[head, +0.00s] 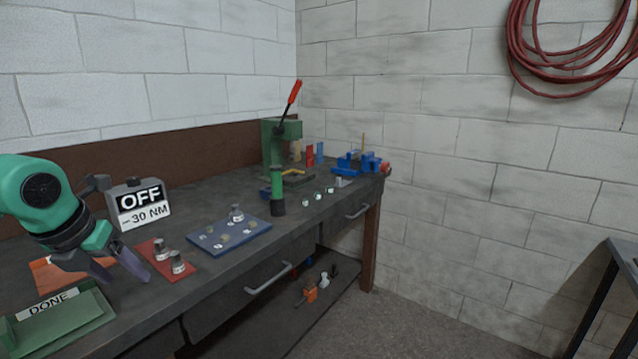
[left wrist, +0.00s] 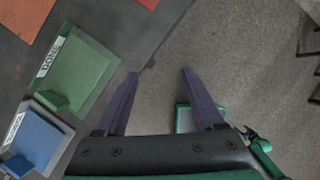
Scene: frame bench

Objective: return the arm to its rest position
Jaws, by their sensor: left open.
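My left arm, green with a dark wrist, comes in from the left in the head view. My left gripper (head: 124,279) is open and empty, with its two purple fingers spread above the front of the bench. It also shows in the left wrist view (left wrist: 158,75), where bare floor lies between and beyond the fingertips.
The workbench (head: 310,215) carries a green DONE tray (head: 75,325), a red mat (head: 180,268) with small parts, a blue tray (head: 255,231), a sign reading OFF (head: 140,200) and a green press (head: 272,160). A blue tray (left wrist: 35,140) lies beside the DONE tray.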

